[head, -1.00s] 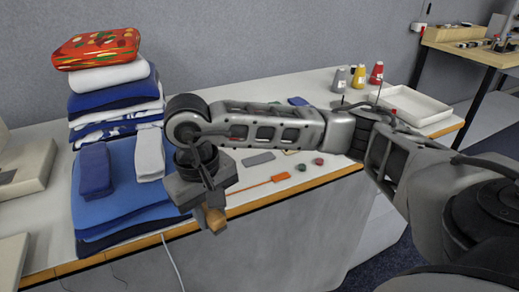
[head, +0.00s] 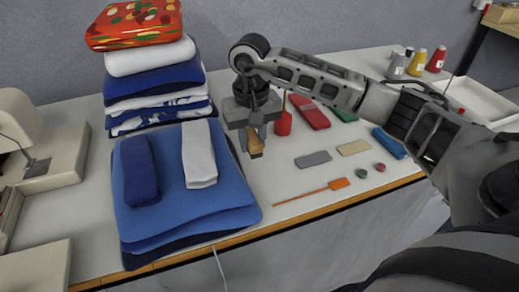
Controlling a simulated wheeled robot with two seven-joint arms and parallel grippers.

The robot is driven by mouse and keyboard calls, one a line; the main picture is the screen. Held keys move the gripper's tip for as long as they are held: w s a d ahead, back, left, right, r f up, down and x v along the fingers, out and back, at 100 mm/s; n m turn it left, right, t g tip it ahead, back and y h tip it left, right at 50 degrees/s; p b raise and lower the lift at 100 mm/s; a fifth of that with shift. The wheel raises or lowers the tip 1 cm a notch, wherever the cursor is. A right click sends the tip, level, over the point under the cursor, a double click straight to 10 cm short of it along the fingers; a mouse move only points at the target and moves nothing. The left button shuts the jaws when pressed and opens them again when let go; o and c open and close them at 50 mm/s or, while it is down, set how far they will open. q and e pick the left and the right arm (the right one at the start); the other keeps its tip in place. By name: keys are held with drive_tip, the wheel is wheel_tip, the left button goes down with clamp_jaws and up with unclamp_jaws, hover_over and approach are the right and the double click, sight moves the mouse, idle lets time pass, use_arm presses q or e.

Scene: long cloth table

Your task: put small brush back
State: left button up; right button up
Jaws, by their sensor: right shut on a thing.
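My right gripper (head: 254,131) is above the table, just right of the blue folded cloths. It points down and is shut on a small tan, wood-coloured piece (head: 256,148), which looks like part of the small brush; the jaws hide the rest. A red cup (head: 283,124) with a thin stick upright in it stands just right of the gripper, partly behind it. My left gripper is not in view.
Folded blue cloths (head: 200,222) lie left of the gripper, before a taller stack of cloths (head: 150,82). An orange-ended stick (head: 338,184), a grey block (head: 313,159), a tan block (head: 353,147) and a red case (head: 310,112) lie to the right. A sewing machine (head: 60,150) stands at left.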

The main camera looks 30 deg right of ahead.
hover_over(260, 163)
wheel_tip(260, 163, down, 4)
drive_tip(key=shift+s+a+f, duration=0.1)
drive_tip(key=shift+a+f, duration=0.05)
drive_tip(key=shift+f+p, duration=0.35)
drive_tip(key=shift+f, duration=1.55)
drive_tip(key=o, duration=0.9)
drive_tip(key=shift+r+p, duration=0.3)
drive_tip(key=shift+p, duration=0.05)
wheel_tip(260, 163, up, 12)
drive_tip(key=shift+f+b, duration=0.1)
drive_tip(key=shift+b, duration=0.75)
